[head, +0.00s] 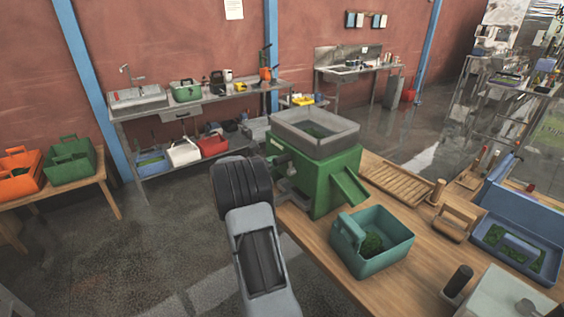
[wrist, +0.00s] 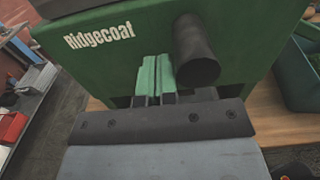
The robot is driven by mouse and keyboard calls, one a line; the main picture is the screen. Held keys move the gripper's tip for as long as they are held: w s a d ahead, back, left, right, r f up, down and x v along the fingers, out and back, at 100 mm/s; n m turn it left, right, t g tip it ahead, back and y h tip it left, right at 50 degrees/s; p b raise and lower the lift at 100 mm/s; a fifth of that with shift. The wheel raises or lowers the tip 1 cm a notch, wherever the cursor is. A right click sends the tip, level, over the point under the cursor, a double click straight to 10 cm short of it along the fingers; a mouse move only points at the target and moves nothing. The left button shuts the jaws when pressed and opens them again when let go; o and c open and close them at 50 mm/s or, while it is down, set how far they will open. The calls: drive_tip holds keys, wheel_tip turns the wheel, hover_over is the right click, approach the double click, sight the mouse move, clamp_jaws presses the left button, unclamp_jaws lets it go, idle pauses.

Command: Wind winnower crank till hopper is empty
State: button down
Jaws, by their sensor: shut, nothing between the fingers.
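The winnower (head: 336,178) is a green box on the wooden table, with a grey open hopper (head: 335,141) on top. A dark, round crank handle (wrist: 196,50) sticks out from the winnower's face in the wrist view, just right of my fingers. In the wrist view my gripper (wrist: 158,72) is shut and empty, its pale green fingertips together in front of the green face. I cannot tell whether they touch it.
A teal tote (head: 402,241) with green material stands below the winnower's chute (head: 350,187). A slatted wooden rack (head: 397,178) lies behind it. A blue tray (head: 490,262) is at right. Clear floor lies left of the table.

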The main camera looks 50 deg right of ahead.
sight(279, 161)
drive_tip(key=shift+s+a+r+p, duration=0.2)
drive_tip(key=shift+s+r+p, duration=0.1)
drive_tip(key=shift+s+r, duration=0.4)
drive_tip(key=shift+s+a+r, duration=0.15)
drive_tip(key=shift+s+r, duration=0.05)
drive_tip(key=shift+s, duration=0.2)
drive_tip(key=shift+s+a+r, duration=0.15)
drive_tip(key=shift+s+r, duration=0.05)
drive_tip(key=shift+s, duration=0.2)
drive_tip(key=shift+s+a, duration=0.15)
drive_tip(key=shift+s, duration=0.35)
drive_tip(key=shift+s+a, duration=0.15)
drive_tip(key=shift+s, duration=0.35)
drive_tip(key=shift+f, duration=0.1)
